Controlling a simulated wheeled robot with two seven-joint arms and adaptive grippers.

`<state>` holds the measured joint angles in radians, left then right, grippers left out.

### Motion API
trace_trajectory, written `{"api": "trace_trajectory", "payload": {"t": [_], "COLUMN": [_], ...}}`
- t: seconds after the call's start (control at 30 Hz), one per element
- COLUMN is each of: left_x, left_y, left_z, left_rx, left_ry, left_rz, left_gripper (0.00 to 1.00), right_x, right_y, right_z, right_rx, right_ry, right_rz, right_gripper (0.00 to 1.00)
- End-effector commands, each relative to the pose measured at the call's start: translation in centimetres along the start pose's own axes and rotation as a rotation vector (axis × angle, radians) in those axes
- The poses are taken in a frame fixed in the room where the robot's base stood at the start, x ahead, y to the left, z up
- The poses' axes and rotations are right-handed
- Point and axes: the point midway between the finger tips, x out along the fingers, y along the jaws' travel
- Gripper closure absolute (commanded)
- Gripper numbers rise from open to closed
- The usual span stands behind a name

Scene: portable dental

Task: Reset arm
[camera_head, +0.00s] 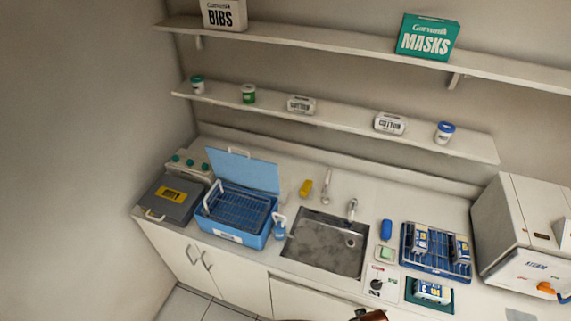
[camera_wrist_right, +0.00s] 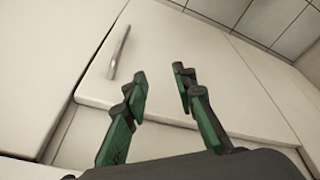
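My right gripper (camera_wrist_right: 160,88) shows in the right wrist view with its two green and dark fingers apart and nothing between them. It is in front of a white cabinet door (camera_wrist_right: 180,45) with a metal bar handle (camera_wrist_right: 119,52) to the left of the fingers. In the head view only a small brown and dark piece shows at the bottom edge, and I cannot tell what it is. My left gripper is not in either view.
The counter holds a blue open bin (camera_head: 238,220), a grey case (camera_head: 168,199), a sink (camera_head: 320,245), a blue rack (camera_head: 436,262) with packs, a teal tray (camera_head: 449,304) and a large white sterilizer (camera_head: 520,230). Two shelves (camera_head: 340,119) hang above.

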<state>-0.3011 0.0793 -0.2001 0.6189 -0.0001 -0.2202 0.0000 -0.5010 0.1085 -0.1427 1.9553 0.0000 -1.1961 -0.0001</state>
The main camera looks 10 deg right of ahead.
Motion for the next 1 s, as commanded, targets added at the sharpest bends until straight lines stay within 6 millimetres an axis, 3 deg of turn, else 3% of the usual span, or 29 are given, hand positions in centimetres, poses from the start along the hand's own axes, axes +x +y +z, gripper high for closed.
{"api": "trace_trajectory", "payload": {"t": [0.03, 0.2, 0.37, 0.5, 0.6, 0.73, 0.83, 1.0], "left_x": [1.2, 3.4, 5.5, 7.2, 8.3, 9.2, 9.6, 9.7], "left_y": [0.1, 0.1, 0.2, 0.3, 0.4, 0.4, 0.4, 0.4], "left_z": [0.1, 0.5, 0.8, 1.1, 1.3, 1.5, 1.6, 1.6], "left_rx": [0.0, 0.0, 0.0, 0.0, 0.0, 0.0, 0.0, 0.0], "left_ry": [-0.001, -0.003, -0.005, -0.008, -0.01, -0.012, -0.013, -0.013], "left_rz": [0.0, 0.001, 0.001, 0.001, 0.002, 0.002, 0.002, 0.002], "left_gripper": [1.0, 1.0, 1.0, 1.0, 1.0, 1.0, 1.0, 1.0], "right_x": [3.8, 14.0, 22.0, 27.4, 30.1, 31.9, 32.5, 32.6], "right_y": [-0.5, -1.7, -2.8, -3.6, -3.9, -4.0, -4.1, -4.1], "right_z": [1.6, 7.2, 13.8, 20.4, 25.0, 29.5, 31.6, 32.6], "right_rx": [-0.005, -0.022, -0.04, -0.056, -0.067, -0.078, -0.083, -0.086], "right_ry": [-0.02, -0.058, -0.093, -0.125, -0.146, -0.165, -0.172, -0.175], "right_rz": [-0.005, -0.018, -0.029, -0.038, -0.043, -0.048, -0.05, -0.051], "right_gripper": [0.75, 0.75, 0.75, 0.75, 0.75, 0.75, 0.75, 0.75]}}
